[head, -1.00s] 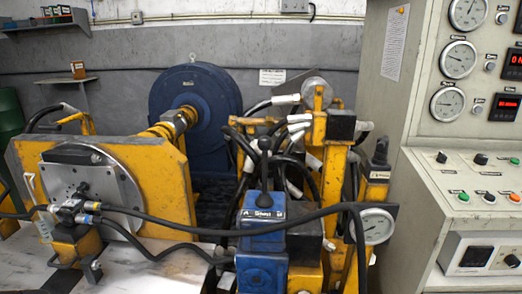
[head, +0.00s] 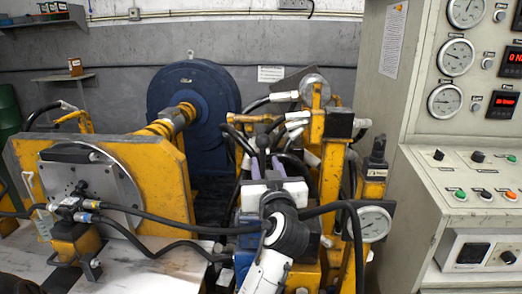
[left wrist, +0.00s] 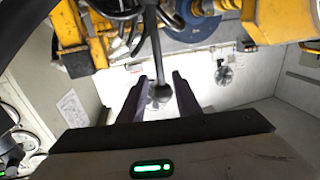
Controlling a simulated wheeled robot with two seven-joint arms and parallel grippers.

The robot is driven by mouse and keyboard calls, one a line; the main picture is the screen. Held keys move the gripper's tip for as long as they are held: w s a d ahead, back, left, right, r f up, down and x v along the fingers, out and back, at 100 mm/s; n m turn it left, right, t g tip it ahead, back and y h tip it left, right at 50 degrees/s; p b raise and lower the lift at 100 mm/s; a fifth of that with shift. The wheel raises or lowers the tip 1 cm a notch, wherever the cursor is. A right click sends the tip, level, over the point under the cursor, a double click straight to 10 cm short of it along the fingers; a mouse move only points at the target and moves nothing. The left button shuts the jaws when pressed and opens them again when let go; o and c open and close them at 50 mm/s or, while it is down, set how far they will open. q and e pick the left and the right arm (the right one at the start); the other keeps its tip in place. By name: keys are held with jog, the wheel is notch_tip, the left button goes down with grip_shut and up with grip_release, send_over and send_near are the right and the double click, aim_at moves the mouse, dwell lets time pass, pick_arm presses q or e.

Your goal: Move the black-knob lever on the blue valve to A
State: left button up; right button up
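My left gripper (head: 265,162) stands in front of the blue valve, its two purple-grey fingers pointing up and away. It is open. The lever's black knob (head: 264,142) shows just beyond the fingertips in the head view. In the left wrist view, the lever's knob (left wrist: 162,93) is between the two fingers (left wrist: 160,92), with a gap on each side; contact is not seen. My gripper and wrist hide most of the blue valve and its A/B plate in the head view. My right gripper is out of view.
Yellow hydraulic fittings and black hoses (head: 325,208) crowd close around the valve. A yellow plate stand (head: 160,185) is to the left, and the grey control console (head: 405,215) is at the right.

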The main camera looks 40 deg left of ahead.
aim_at(261, 150)
pick_arm(q)
jog(key=p+x, duration=0.1)
jog(key=x, duration=0.8)
jog(key=shift+w+a+p, duration=0.15)
jog(key=shift+a+p, duration=0.15)
jog(key=shift+p, duration=0.05)
grip_shut()
